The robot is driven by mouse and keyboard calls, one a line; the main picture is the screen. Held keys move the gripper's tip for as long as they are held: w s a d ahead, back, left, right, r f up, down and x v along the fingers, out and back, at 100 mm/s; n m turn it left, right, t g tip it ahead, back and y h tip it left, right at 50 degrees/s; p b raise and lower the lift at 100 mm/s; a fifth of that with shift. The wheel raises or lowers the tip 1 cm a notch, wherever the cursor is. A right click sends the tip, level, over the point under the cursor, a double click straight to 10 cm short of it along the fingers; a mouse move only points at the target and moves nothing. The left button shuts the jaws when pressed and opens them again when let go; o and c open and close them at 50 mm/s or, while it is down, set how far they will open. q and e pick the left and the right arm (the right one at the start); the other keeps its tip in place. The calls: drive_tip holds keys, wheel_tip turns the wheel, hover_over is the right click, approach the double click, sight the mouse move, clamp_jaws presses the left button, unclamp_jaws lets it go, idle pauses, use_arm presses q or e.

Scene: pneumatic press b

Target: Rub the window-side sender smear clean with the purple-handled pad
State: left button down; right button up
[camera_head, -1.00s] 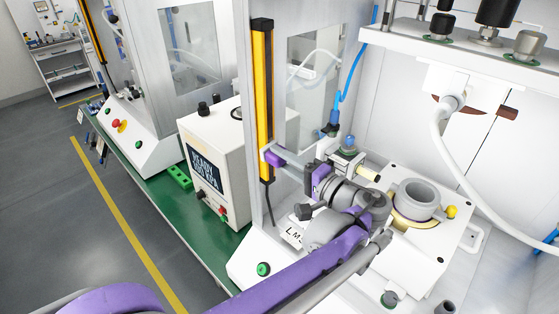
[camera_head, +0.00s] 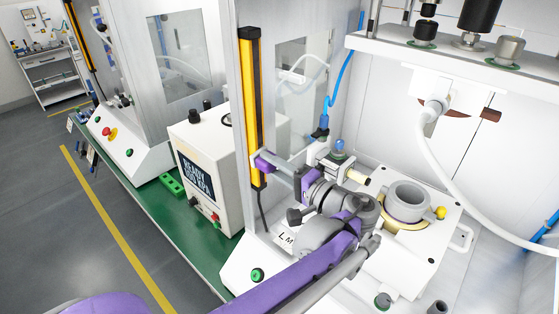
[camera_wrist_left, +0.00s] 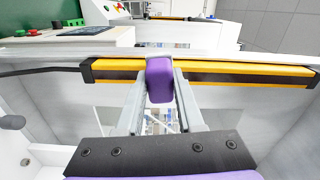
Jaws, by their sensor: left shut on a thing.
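The yellow-and-black upright sender bar (camera_head: 251,90) stands on the window-side post of the press; it crosses the left wrist view (camera_wrist_left: 235,74) sideways. My left gripper (camera_head: 267,162) is shut on the purple-handled pad (camera_wrist_left: 160,82), which sits between its two fingers. In the head view the purple handle (camera_head: 262,159) is at the lower part of the bar. The pad's face is hidden, and I cannot tell whether it touches the bar. No smear can be made out; the handle and gripper cover part of the bar. My right gripper is not in view.
A white block with a grey ring (camera_head: 408,200) stands inside the press, right of my left arm. A blue-topped fitting (camera_head: 338,150) is close behind the arm. A white control box (camera_head: 207,165) stands left of the post. A white hose (camera_head: 440,155) hangs at the right.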

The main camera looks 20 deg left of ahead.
sight(272, 169)
use_arm(q)
drive_tip(key=shift+s+a, duration=0.25)
drive_tip(key=shift+s, duration=0.1)
drive_tip(key=shift+s+d, duration=0.3)
drive_tip(key=shift+d, duration=0.35)
drive_tip(key=shift+v, duration=2.2)
drive_tip(key=shift+d, duration=0.1)
drive_tip(key=v, duration=0.3)
